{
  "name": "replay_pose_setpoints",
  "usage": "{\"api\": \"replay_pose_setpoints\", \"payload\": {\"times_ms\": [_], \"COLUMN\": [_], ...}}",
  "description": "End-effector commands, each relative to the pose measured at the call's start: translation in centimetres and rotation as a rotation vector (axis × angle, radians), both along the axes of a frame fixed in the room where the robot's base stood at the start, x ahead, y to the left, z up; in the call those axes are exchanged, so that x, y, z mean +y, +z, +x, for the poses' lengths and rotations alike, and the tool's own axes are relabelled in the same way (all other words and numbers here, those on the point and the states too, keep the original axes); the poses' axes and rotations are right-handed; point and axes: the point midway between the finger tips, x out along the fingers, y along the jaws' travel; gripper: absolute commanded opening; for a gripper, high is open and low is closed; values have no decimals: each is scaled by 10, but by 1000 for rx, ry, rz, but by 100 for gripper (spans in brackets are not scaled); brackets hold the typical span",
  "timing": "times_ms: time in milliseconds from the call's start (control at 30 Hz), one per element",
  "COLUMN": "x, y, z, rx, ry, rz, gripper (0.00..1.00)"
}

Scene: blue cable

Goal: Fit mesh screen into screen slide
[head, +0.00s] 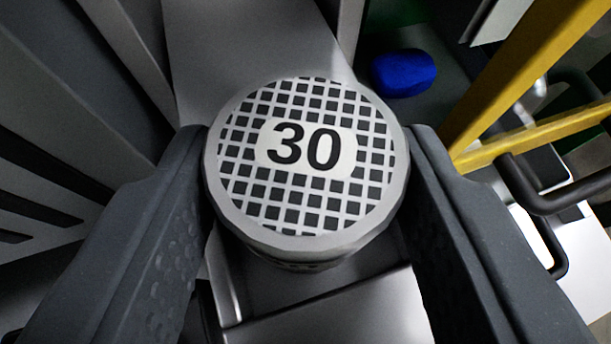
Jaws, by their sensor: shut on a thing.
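The mesh screen (252,190) is a round, light grey piece with a dark square grid on top and the number 30 on a white label. It sits between the two dark grey fingers of my gripper (308,165), which are shut on its sides. Its meshed face points toward the camera. Below and behind it is a light grey metal channel (250,45) with raised side edges, which may be the screen slide. The screen hides part of this channel, so I cannot tell whether the two touch.
A blue rounded object (403,73) lies at the upper right on a dark surface. Yellow bars (530,75) and black curved tubes (575,200) stand at the right. Grey slanted panels (60,90) close off the left side.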

Motion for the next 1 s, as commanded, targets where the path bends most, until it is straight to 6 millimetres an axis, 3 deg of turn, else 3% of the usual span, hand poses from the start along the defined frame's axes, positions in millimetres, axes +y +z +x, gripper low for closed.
{"api": "replay_pose_setpoints", "payload": {"times_ms": [467,500,600,1000], "x": [-1,-1,-1,-2], "y": [-4,-4,-4,0], "z": [0,0,0,-6], "rx": [-1,-1,0,-1], "ry": [-1,-1,-1,-3], "rz": [0,0,0,1], "gripper": [17,46,69,69]}}
